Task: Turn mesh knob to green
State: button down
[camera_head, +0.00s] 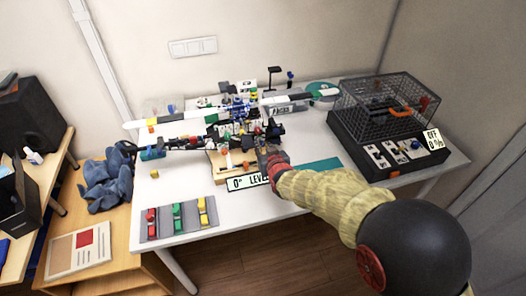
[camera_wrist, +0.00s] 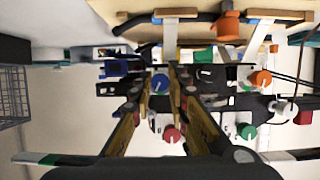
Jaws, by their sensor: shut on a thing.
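My gripper (camera_head: 266,153) reaches into the crowded servo bench, with its fingertips among the parts behind the "0° LEVEL" sign (camera_head: 248,182). In the wrist view its two long fingers (camera_wrist: 162,72) close in on each other around something small at their tips, and I cannot make out what it is. A blue knob (camera_wrist: 160,84) shows between the fingers, and a red knob (camera_wrist: 171,135) lies lower between them. A green knob (camera_wrist: 247,131) and an orange knob (camera_wrist: 260,78) sit to the right, outside the fingers. I cannot tell which one is the mesh knob.
A black mesh cage (camera_head: 388,103) on a black base stands at the right of the white table (camera_head: 190,180). A grey tray (camera_head: 180,230) with red, green and yellow pieces lies at the front left. A teal mat (camera_head: 318,166) lies near my forearm.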

jog(key=shift+a+n+h+p, duration=0.1)
jog(key=shift+n+h+p, duration=0.5)
jog(key=shift+n+p, duration=0.1)
jog(key=shift+n+t+h+p, duration=0.3)
jog(key=shift+n+p, duration=0.3)
jog(key=shift+p, duration=0.25)
jog(key=c, duration=1.8)
grip_release()
jog(key=shift+o, duration=0.4)
jog(key=shift+s, duration=0.1)
jog(key=v, duration=1.2)
